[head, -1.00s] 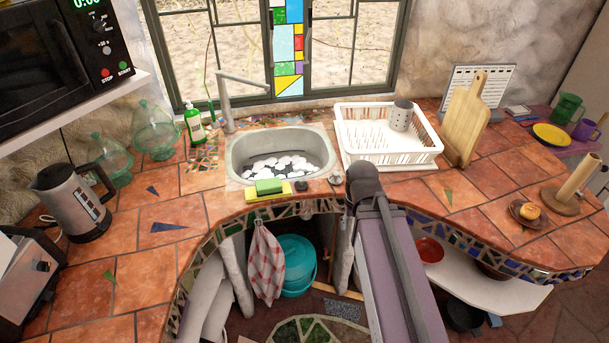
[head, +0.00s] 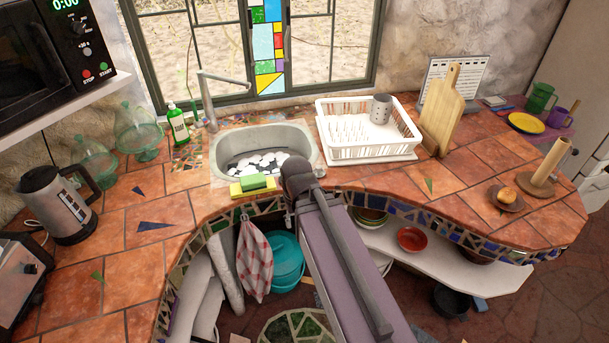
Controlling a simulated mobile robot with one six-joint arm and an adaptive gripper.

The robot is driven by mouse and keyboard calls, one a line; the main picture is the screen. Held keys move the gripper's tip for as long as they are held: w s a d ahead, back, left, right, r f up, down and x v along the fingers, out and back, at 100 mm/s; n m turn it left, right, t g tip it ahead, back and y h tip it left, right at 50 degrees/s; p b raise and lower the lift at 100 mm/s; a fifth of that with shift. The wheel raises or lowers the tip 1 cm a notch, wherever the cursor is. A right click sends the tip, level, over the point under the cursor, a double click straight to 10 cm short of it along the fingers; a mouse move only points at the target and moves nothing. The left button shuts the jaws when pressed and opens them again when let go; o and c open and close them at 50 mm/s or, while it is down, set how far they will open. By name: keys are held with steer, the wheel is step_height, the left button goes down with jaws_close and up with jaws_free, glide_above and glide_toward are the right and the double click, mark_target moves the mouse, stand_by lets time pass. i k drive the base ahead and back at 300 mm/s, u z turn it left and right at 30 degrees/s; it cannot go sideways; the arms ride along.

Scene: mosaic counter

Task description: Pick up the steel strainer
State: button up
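A small grey metallic item (head: 320,172) lies on the counter by the sink's front right corner, partly covered by my arm. It may be the steel strainer, but it is too small to be sure. A perforated grey steel cylinder (head: 380,109) stands upright in the white dish rack (head: 366,152); I cannot tell whether this is the strainer instead. My arm rises from the bottom of the picture, its dark joint in front of the sink's front right edge. My gripper does not show.
The sink (head: 222,160) holds pale pebbles, with a green and yellow sponge (head: 252,184) at its front edge. A wooden board (head: 442,105) leans right of the rack. Open tiles (head: 390,182) lie in front of the rack. A red bowl (head: 411,238) sits on the shelf below.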

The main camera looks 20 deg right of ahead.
mark_target(318, 171)
steer(key=u, duration=0.7)
steer(key=k, duration=1.1)
steer(key=z, duration=0.7)
steer(key=i, duration=1)
steer(key=z, duration=0.1)
